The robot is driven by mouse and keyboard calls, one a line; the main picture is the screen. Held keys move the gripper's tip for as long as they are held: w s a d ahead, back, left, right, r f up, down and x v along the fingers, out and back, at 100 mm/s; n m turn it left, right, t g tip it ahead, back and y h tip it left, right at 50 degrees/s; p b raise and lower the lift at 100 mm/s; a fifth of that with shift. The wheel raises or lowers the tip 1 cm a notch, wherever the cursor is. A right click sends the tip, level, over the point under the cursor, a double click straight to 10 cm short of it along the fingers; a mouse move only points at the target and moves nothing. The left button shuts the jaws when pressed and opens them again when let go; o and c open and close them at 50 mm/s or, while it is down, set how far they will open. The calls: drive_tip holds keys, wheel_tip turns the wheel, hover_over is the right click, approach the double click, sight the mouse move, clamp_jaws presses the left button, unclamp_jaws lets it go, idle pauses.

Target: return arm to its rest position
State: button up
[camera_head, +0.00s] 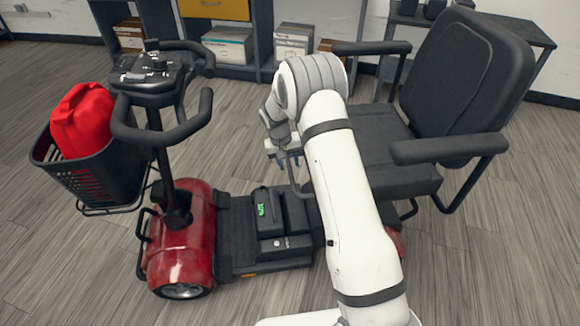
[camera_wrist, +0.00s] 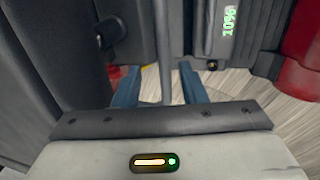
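My arm (camera_head: 345,190) reaches over the scooter, bent at the wrist beside the seat. My gripper (camera_head: 283,160) is above the scooter deck, just left of the seat; the arm partly hides it. In the wrist view my gripper's (camera_wrist: 160,82) two blue fingers are apart, with a thin grey bar showing in the gap; I cannot tell how close the bar is. The red scooter (camera_head: 185,250) stands below. A dark battery box (camera_head: 268,213) with a green readout sits on its deck.
The black seat (camera_head: 460,90) with armrests is close to the right of my arm. Handlebars (camera_head: 160,85) and a basket (camera_head: 95,175) holding a red container (camera_head: 82,120) are at left. Shelves with boxes (camera_head: 230,45) stand behind. Wooden floor is clear at the lower right.

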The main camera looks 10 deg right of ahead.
drive_tip(key=r, duration=0.3)
drive_tip(key=shift+a+r, duration=0.2)
drive_tip(key=shift+a, duration=0.1)
drive_tip(key=s+d+r+p, duration=0.1)
drive_tip(key=s+r+p, duration=0.3)
drive_tip(key=r, duration=0.6)
drive_tip(key=s+d+r+t+y+p, duration=0.15)
drive_tip(key=s+r+p, duration=0.3)
drive_tip(key=r, duration=0.55)
drive_tip(key=s+d+r+g+h+p, duration=0.1)
drive_tip(key=s+d+r+p, duration=0.3)
drive_tip(key=r, duration=0.6)
drive_tip(key=s+r+t+y+p, duration=0.1)
drive_tip(key=s+r+p, duration=0.4)
drive_tip(key=s+r, duration=0.3)
drive_tip(key=s+r+t+p, duration=0.1)
drive_tip(key=s+r+p, duration=0.4)
drive_tip(key=s+r, duration=0.4)
drive_tip(key=s, duration=0.7)
drive_tip(key=shift+r+y, duration=0.15)
drive_tip(key=shift+y, duration=0.2)
